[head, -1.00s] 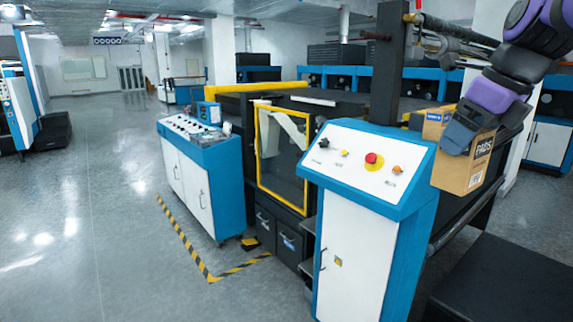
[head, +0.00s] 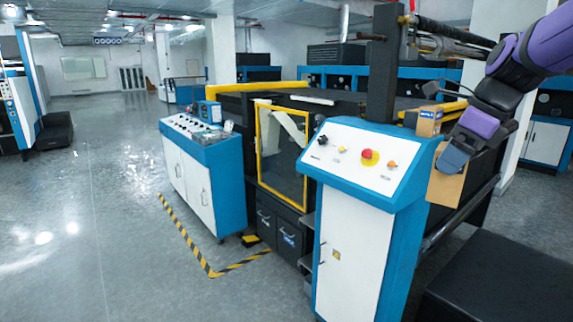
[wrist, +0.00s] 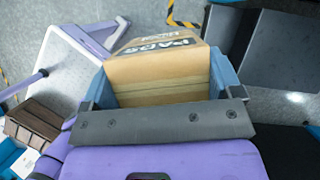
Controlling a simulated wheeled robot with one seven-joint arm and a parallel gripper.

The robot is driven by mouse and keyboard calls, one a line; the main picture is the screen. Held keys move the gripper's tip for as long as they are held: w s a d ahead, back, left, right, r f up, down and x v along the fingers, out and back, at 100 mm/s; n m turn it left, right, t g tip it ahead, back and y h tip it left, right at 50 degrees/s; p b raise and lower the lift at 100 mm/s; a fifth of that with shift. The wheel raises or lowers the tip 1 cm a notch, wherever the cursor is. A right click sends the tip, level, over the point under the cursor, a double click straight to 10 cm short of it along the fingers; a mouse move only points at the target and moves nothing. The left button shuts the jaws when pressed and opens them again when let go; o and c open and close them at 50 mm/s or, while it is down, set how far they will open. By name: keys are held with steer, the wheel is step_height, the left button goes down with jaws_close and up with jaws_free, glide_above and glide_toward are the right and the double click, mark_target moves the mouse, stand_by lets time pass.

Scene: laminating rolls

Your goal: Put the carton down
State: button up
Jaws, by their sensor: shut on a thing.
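The carton (head: 446,188) is a brown cardboard box, held in the air beside the right side of the blue-and-white control console in the head view. A plain brown face of it shows there. In the wrist view the carton (wrist: 160,73) sits between the two blue fingers, with dark "PADS" lettering on its far face. My gripper (head: 455,161) is shut on the carton from above in the head view. The gripper (wrist: 163,80) spans the carton's width in the wrist view. The carton's underside is hidden, and no support touching it shows.
The control console (head: 368,160) stands close left of the carton. Another small carton with a blue label (head: 429,121) sits behind it by the machine. A low black platform (head: 500,285) lies at the lower right, its visible top clear. Open floor (head: 100,230) extends left.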

steer(key=w+f+n+g, duration=0.2)
steer(key=w+f+n, duration=0.3)
steer(key=f, duration=0.5)
steer(key=w+d+f+n+g, duration=0.1)
steer(key=w+f+n+g, duration=0.15)
steer(key=f+n, duration=0.55)
steer(key=w+f+n+g, duration=0.2)
steer(key=w+f+n, duration=0.3)
steer(key=f, duration=0.6)
step_height(320, 180, down, 14)
steer(key=a+n+h, duration=0.1)
steer(key=n+h, duration=0.2)
steer(key=n, duration=0.4)
steer(key=shift+s+a+g+h, duration=0.15)
steer(key=shift+s+g+h, duration=0.15)
steer(key=shift+g, duration=0.05)
